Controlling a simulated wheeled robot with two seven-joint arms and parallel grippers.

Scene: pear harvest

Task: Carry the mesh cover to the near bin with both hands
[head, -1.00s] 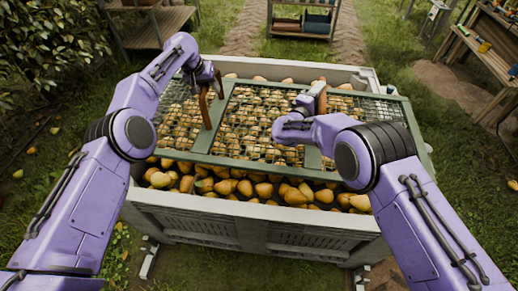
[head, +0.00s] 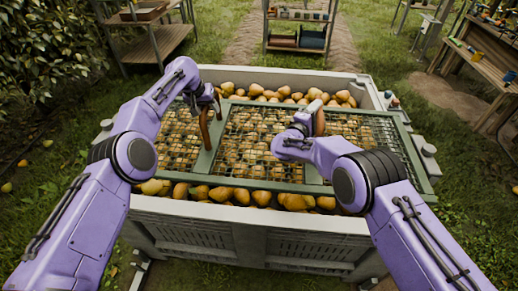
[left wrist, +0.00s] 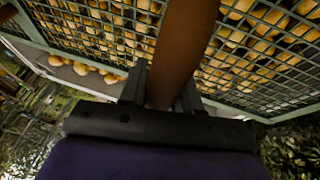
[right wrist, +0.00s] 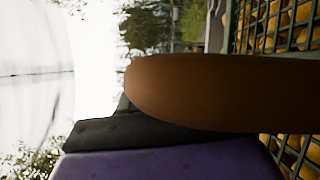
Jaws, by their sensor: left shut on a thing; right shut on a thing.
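The mesh cover (head: 250,183) is a green frame with wire mesh and brown handles. It lies over or just above the near bin (head: 262,218), a large grey bin full of pears. My left gripper (head: 207,98) is shut on the left handle (head: 205,130), which also fills the middle of the left wrist view (left wrist: 184,45). My right gripper (head: 304,124) is shut on the right handle (head: 320,121), seen large in the right wrist view (right wrist: 225,92). Pears show uncovered along the far and near sides. I cannot tell whether the cover touches the rim.
A shelf (head: 298,38) stands beyond the bin. A wooden bench (head: 155,40) is at the back left and a workbench with tools (head: 480,55) at the back right. Bushes (head: 45,45) grow at the left. Grass surrounds the bin.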

